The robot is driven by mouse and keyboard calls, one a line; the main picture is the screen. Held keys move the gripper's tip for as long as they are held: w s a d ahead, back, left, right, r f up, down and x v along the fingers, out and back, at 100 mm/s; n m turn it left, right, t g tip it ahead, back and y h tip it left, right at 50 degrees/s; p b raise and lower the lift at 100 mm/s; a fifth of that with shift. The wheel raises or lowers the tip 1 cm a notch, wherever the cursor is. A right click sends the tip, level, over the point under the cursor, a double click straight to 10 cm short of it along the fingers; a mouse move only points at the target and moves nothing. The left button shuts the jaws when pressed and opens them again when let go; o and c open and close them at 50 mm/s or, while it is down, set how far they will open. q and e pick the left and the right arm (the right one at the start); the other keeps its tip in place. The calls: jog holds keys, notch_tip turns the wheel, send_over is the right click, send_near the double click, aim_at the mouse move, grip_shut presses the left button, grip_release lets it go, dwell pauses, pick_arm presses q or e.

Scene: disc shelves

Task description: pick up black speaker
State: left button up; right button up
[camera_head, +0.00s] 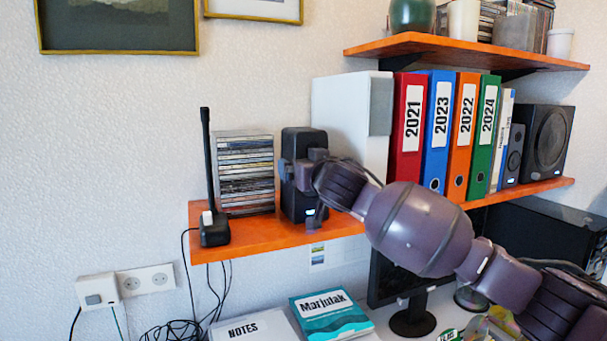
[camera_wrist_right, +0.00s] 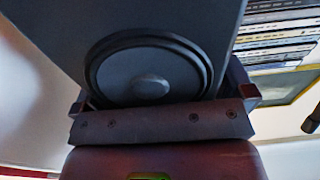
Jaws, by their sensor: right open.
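The black speaker (camera_head: 303,143) stands upright on the orange lower shelf, just right of a stack of disc cases. Its round cone (camera_wrist_right: 150,75) fills the middle of the right wrist view. My right gripper (camera_head: 301,172) is at the speaker's front, with its arm coming in from the right and hiding part of it. The gripper is open, and in the right wrist view its fingers (camera_wrist_right: 165,97) show at the two sides of the speaker. I cannot tell whether they touch it. My left gripper is not in view.
The disc stack (camera_head: 245,172) is close left of the speaker, with a black antenna device (camera_head: 213,228) beyond it. A white box (camera_head: 345,118) and coloured binders (camera_head: 407,125) stand to the right. Another dark speaker (camera_head: 550,140) stands far right. The upper shelf (camera_head: 440,48) overhangs the binders.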

jog(key=c, duration=1.1)
jog(key=shift+r, duration=0.1)
